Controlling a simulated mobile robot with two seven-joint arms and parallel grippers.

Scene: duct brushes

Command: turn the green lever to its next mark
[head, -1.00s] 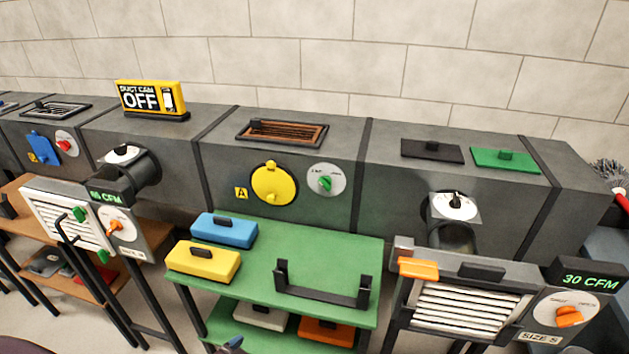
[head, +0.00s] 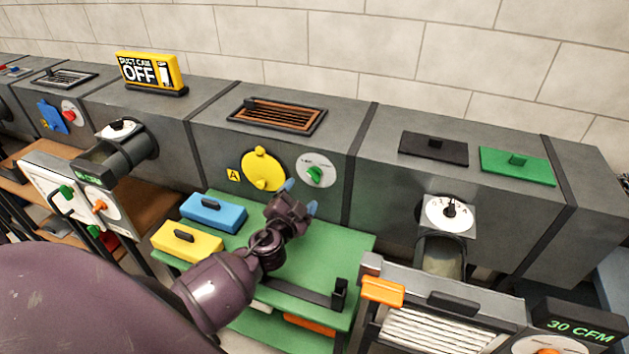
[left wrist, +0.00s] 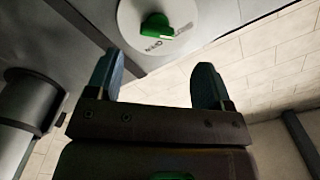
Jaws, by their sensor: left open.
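The green lever (head: 315,175) sits on a white round dial on the front of the grey duct, right of a yellow disc. In the left wrist view the green lever (left wrist: 157,27) shows on its dial, beyond the fingertips and between their lines. My left gripper (head: 300,195) is open and empty, just below and left of the dial, apart from the lever. Its two blue fingertips (left wrist: 160,85) stand wide apart in the left wrist view. My right gripper is not in view.
A green table (head: 330,245) below the duct holds a blue box (head: 213,212), a yellow box (head: 187,241) and a black rack partly hidden by my arm. A yellow disc (head: 262,169) is close left of the gripper. A louvred unit (head: 440,330) stands at the right.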

